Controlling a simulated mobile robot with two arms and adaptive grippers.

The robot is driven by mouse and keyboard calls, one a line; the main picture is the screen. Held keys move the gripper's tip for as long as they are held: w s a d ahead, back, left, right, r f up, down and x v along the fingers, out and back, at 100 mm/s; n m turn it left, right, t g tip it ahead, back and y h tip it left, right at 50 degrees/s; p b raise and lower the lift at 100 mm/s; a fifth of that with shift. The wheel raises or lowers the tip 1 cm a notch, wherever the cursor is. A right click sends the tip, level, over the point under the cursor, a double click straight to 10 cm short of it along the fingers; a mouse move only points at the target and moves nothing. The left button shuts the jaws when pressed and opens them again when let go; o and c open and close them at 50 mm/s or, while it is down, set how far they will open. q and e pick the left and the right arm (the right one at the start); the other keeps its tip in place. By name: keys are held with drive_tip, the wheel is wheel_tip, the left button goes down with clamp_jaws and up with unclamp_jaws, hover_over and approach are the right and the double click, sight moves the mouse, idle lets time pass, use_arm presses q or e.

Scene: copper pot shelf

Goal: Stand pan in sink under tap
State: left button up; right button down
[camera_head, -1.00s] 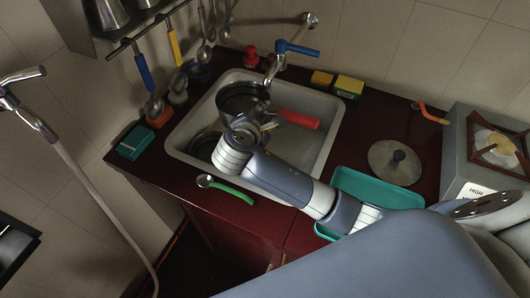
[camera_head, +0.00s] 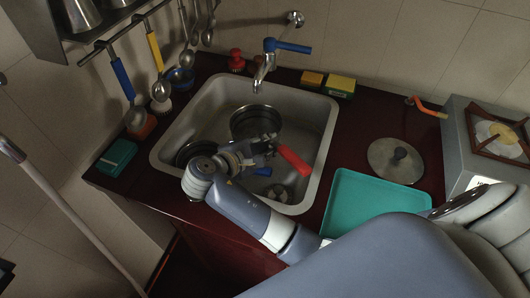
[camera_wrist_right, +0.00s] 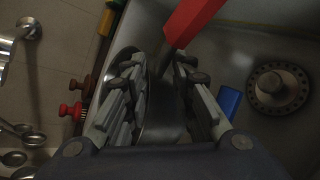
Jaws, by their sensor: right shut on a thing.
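The dark round pan (camera_head: 257,121) is inside the grey sink (camera_head: 324,112), in front of the tap (camera_head: 260,74) with its blue lever. Its open top faces up; whether its base touches the sink floor I cannot tell. Its red handle (camera_head: 294,160) points to the right and front. My right gripper (camera_head: 264,148) is shut on the pan at the metal part beside the red grip. In the wrist view the red handle (camera_wrist_right: 190,20) rises above the fingers (camera_wrist_right: 162,105). My left gripper is not in view.
Another dark vessel (camera_head: 194,150) lies at the sink's left. A blue object (camera_head: 263,171) and the drain (camera_head: 278,193) are on its floor. A teal tray (camera_head: 370,206), a lid (camera_head: 396,162) and a stove (camera_head: 490,140) are at right. Sponges (camera_head: 341,86) stand behind.

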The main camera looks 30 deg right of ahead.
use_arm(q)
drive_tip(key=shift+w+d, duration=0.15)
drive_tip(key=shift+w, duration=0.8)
use_arm(e)
wheel_tip(320, 180, down, 3)
drive_tip(key=shift+f, duration=0.1)
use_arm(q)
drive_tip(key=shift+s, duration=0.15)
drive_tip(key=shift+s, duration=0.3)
use_arm(e)
drive_tip(key=shift+f, duration=0.55)
drive_tip(key=c, duration=1.3)
unclamp_jaws()
drive_tip(key=shift+f, duration=0.1)
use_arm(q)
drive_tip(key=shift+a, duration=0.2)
